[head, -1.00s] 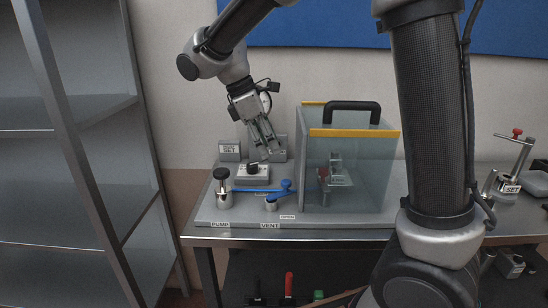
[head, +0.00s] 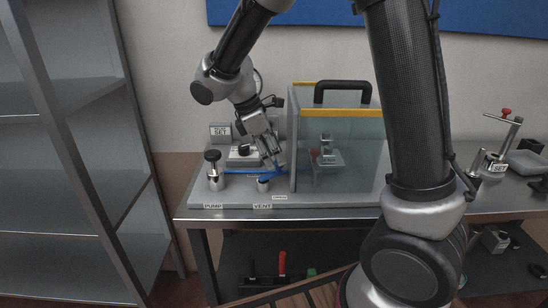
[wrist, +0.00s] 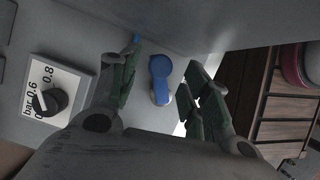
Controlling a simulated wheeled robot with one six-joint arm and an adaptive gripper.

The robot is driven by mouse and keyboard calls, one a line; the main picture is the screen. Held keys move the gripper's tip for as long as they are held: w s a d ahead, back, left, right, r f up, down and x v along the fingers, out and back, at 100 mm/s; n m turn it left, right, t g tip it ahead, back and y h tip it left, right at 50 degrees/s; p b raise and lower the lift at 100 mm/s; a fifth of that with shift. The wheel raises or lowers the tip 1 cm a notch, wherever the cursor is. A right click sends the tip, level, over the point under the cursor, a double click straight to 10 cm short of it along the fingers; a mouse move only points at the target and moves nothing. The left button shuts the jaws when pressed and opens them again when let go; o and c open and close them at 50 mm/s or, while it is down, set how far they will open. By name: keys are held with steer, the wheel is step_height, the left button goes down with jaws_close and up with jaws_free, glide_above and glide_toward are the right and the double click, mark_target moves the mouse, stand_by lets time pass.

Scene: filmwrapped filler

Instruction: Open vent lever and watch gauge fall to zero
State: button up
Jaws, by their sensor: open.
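The blue vent lever (head: 263,180) sits on a small metal post behind the VENT label (head: 262,206) on the grey base plate. My gripper (head: 274,163) is open and low over the lever, pointing down, and partly hides it in the head view. In the wrist view a rounded blue lever piece (wrist: 160,78) shows in the gap between the fingers of my gripper (wrist: 163,68); I cannot tell whether either finger touches it. A white panel marked "bar", 0.6 and 0.8 (wrist: 60,75) carries a black knob (wrist: 50,101). I cannot make out a gauge needle.
The clear chamber with a black handle (head: 345,88) stands close right of my gripper. The pump (head: 213,170) with a black knob stands to the left. A metal shelf (head: 70,150) is at far left. More equipment (head: 500,150) stands on the bench at right.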

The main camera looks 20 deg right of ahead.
steer(key=shift+x, duration=0.9)
jaws_close()
steer(key=shift+s+m+g, duration=0.3)
steer(key=shift+m, duration=0.4)
jaws_free()
steer(key=shift+r, duration=0.1)
steer(key=v, duration=1.1)
steer(key=shift+r, duration=0.35)
